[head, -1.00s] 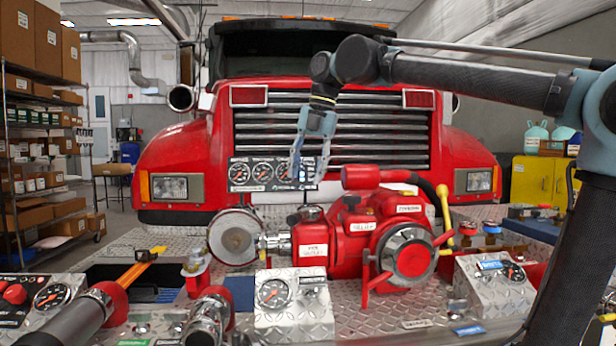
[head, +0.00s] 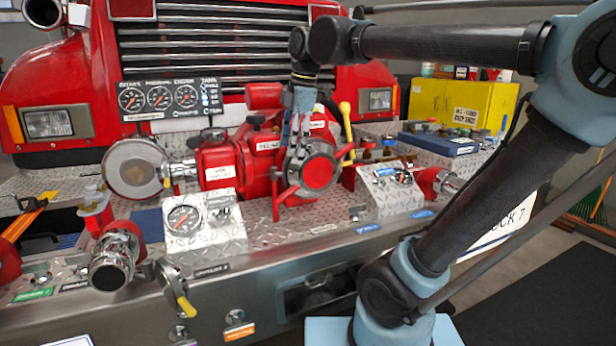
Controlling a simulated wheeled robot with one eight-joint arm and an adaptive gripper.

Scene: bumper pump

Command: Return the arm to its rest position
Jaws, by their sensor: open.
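My arm reaches in from the right side of the head view, bent at its elbow. My gripper (head: 297,160) hangs from its end, pointing down, with its fingers apart and nothing seen between them. It shows in front of the red pump (head: 219,166) on the truck's bumper and overlaps the pump's right part. Whether the fingertips touch the pump cannot be told from this view.
A gauge panel (head: 172,97) stands before the grille. A yellow cabinet (head: 462,102) is behind right. Open floor (head: 530,300) lies at right.

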